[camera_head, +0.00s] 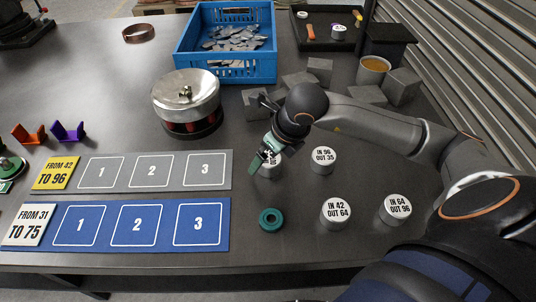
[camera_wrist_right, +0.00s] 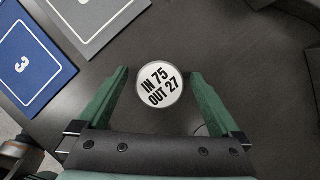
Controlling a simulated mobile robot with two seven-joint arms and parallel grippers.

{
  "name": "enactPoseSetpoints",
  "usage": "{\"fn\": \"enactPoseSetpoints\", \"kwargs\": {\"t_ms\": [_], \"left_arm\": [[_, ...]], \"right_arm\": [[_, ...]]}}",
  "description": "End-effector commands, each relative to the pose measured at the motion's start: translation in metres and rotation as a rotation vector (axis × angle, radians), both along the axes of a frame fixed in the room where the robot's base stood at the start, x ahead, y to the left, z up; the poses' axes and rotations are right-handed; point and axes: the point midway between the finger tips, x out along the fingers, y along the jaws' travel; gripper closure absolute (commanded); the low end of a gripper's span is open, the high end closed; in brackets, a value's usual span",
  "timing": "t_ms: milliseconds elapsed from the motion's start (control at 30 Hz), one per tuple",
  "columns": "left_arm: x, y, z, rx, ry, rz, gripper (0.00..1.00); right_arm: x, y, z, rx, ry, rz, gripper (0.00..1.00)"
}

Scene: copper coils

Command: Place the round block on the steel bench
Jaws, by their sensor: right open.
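The steel bench (camera_head: 110,105) is a dark grey metal top. Several grey round blocks with white labelled tops stand upright on it: one reads IN 96 OUT 35 (camera_head: 323,161), one IN 42 OUT 64 (camera_head: 335,214), one IN 64 OUT 96 (camera_head: 397,210). Another round block, reading IN 75 OUT 27 (camera_wrist_right: 160,86), is partly hidden by my right gripper (camera_head: 264,157) in the head view. In the right wrist view, the open green fingers (camera_wrist_right: 159,78) have this block between their tips, with gaps at both sides. My left gripper is not in view.
A green ring (camera_head: 270,219) lies in front. A grey mat (camera_head: 226,170) and a blue mat (camera_head: 224,240) with numbered squares lie left. A lidded copper coil (camera_head: 187,100), blue crate (camera_head: 226,72), grey blocks (camera_head: 320,70) and a cup (camera_head: 372,72) stand behind.

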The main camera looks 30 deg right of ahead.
Motion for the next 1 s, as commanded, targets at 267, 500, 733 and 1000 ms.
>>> {"fn": "enactPoseSetpoints", "kwargs": {"t_ms": [267,500,733,1000], "left_arm": [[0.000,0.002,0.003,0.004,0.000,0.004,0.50],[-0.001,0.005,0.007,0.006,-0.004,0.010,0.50],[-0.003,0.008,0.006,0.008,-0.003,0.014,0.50],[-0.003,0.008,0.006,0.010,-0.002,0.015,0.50]], "right_arm": [[-0.020,-0.006,0.053,-0.004,-0.007,0.000,0.00],[-0.036,-0.009,0.094,-0.002,-0.006,0.000,0.00],[-0.043,-0.010,0.107,0.000,-0.002,0.000,0.00],[-0.043,-0.011,0.107,-0.001,-0.001,0.000,0.00]]}}
